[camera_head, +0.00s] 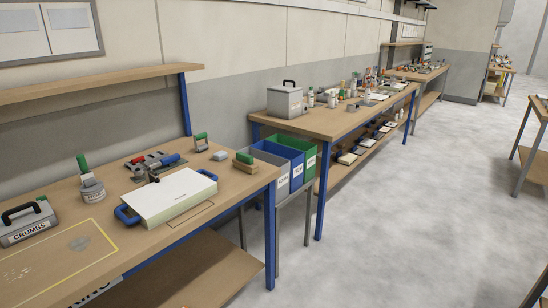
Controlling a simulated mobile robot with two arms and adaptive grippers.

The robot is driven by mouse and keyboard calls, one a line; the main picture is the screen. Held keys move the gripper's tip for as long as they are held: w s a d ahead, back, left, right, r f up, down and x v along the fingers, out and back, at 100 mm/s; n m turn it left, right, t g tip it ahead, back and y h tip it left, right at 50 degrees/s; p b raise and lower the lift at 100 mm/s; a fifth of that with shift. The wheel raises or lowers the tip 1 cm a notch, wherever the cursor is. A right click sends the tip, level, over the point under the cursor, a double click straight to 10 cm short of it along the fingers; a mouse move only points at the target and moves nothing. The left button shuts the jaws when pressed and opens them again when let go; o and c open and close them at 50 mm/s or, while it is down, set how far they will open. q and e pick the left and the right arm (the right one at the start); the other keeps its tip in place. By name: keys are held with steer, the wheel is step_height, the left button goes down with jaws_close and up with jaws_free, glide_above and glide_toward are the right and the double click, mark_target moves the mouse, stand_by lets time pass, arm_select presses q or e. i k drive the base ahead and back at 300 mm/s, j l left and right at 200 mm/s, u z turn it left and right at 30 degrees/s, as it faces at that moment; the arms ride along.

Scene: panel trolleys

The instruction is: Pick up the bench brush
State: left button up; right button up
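No object is clearly recognisable as the bench brush. A small tan block with a green top (245,162) lies near the far right end of the near bench (235,187); it may be a brush, but it is too small to tell. A green-handled tool (83,165) stands upright at a round grey pot (93,190) on the left. Neither of my grippers is in view.
A white panel with blue handles (168,197) lies mid-bench. Bins (279,160) stand between this bench and a farther one (325,122). The floor at right (400,225) is clear.

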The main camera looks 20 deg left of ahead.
mark_target(244, 162)
steer(key=i+l+u, duration=0.1)
steer(key=i+u, duration=0.25)
steer(key=i, duration=0.15)
steer(key=i+l+u, duration=0.3)
steer(key=i, duration=0.15)
steer(key=j, duration=0.1)
